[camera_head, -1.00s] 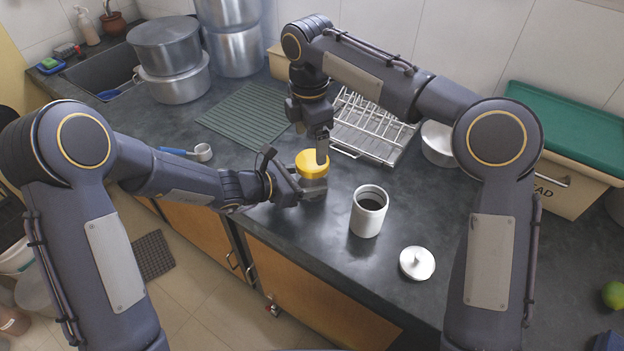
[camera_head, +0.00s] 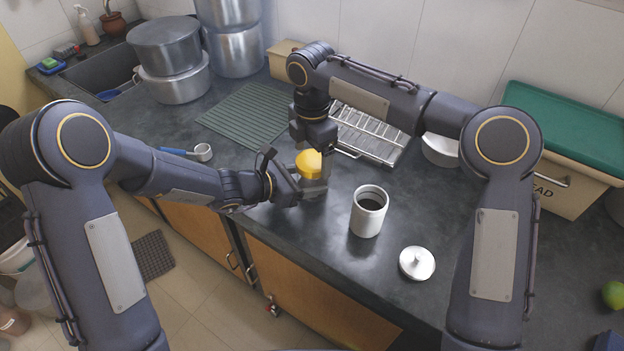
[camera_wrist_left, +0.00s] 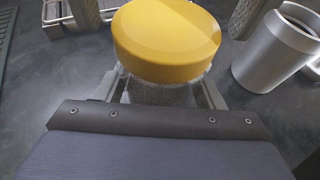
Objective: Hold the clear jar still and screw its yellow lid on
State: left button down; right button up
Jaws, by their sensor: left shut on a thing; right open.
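The yellow lid (camera_head: 308,165) sits on top of the clear jar, and it fills the upper middle of the left wrist view (camera_wrist_left: 167,40). The clear jar (camera_wrist_left: 160,92) is mostly hidden under the lid and by the grippers. My left gripper (camera_head: 312,192) is shut on the jar from the left, its fingers on both sides of it below the lid. My right gripper (camera_head: 313,160) points down at the lid and is open, with a finger on either side of it. I cannot tell whether either finger touches the lid.
An open steel canister (camera_head: 369,211) stands to the right of the jar, with its loose lid (camera_head: 417,263) nearer the counter's front. A wire rack (camera_head: 368,133) and a green ribbed mat (camera_head: 245,114) lie behind. A blue-handled scoop (camera_head: 202,152) lies to the left.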

jog(key=shift+f, duration=1.15)
jog(key=c, duration=1)
jog(key=shift+o, duration=0.2)
jog(key=m, duration=0.4)
jog(key=shift+o, duration=0.4)
jog(key=m, duration=0.3)
jog(key=shift+c, duration=0.2)
